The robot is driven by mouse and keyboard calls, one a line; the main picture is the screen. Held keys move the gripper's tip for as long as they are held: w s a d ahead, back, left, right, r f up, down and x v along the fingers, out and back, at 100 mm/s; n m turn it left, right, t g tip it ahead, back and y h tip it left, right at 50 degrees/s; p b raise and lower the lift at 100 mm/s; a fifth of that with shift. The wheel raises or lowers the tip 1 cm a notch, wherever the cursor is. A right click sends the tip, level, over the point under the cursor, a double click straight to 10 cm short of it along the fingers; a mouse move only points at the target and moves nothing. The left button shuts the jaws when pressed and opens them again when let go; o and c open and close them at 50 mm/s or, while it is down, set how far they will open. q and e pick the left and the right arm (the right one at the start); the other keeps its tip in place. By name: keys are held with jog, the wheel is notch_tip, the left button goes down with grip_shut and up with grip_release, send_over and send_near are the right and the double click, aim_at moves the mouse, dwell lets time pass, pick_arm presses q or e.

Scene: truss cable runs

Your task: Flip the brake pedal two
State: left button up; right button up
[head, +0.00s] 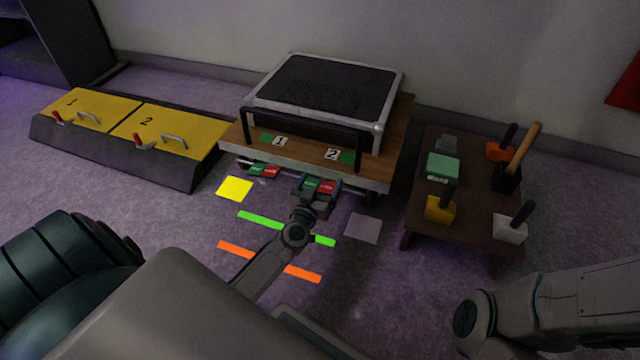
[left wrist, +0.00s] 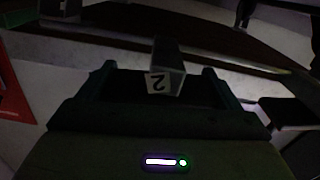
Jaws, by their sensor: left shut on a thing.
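Brake pedal two (head: 326,187), with green and red faces, sticks out under the front edge of the wooden cart (head: 370,178), below the label 2. My left gripper (head: 314,192) is at this pedal and shut on it. Brake pedal one (head: 264,171), also green and red, is to the left under the same edge. The fingers partly hide pedal two. My right gripper is out of view; only part of my right arm shows.
A black push bar (head: 305,119) stands over the cart's front. Yellow lidded boxes (head: 170,135) are at left. A low dark table (head: 428,215) with several handled tools is at right. Yellow, grey, green and orange floor marks lie in front.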

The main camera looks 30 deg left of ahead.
pick_arm(q)
jog(key=shift+n+p, duration=0.35)
jog(key=shift+n, duration=0.15)
jog(key=o, duration=0.8)
jog(key=shift+s, duration=0.1)
jog(key=shift+p+v, duration=1.35)
jog(key=shift+v, duration=4)
